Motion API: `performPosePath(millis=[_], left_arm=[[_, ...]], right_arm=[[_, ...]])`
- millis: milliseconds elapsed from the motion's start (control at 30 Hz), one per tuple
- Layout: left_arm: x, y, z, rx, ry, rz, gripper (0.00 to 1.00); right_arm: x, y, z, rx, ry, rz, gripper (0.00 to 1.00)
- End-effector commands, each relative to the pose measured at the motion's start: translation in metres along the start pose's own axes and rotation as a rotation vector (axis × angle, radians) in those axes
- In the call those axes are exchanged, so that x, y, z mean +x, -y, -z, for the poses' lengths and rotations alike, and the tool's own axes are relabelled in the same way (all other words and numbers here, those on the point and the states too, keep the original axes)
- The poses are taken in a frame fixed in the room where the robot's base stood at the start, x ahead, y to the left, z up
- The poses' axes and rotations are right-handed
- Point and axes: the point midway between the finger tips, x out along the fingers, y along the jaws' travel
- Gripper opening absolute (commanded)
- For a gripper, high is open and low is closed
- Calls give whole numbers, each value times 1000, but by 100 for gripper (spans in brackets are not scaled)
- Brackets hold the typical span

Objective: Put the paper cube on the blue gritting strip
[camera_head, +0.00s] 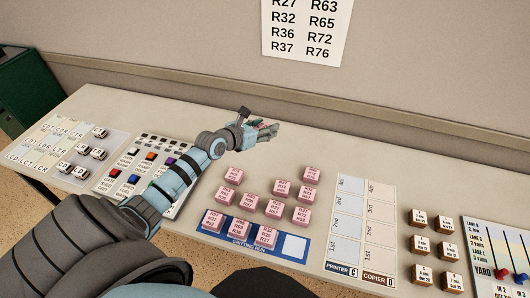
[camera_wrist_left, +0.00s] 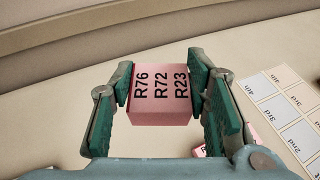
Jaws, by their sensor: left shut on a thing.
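My left gripper (camera_head: 268,130) is shut on a pink cube in the wrist view (camera_wrist_left: 160,95), gripped by its two sides. The cube's upper face reads R76, R72, R23. The gripper is over the back of the table, left of the wall sheet; in the head view its fingers mostly hide the cube. The blue gritting strip (camera_head: 211,231) lies near the front edge. Three pink cubes stand in a row on it, and its rightmost white square (camera_head: 294,245) is bare. My right gripper is not in view.
Several loose pink cubes (camera_head: 282,187) stand just behind the strip. A printer and copier sheet (camera_head: 343,227) lies right of it, with several brown boxes (camera_head: 421,243) beyond. A panel of coloured blocks (camera_head: 140,155) lies left. A wall rises behind the table.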

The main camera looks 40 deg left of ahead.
Motion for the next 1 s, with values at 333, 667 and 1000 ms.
performPosePath(millis=[333, 667, 1000], left_arm=[[52, 1, 126, -4, -1, -2, 15], [72, 1, 173, -1, 1, -1, 15], [77, 1, 184, -1, 1, -1, 15]], right_arm=[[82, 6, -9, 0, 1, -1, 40], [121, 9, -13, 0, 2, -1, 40], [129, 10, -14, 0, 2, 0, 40]])
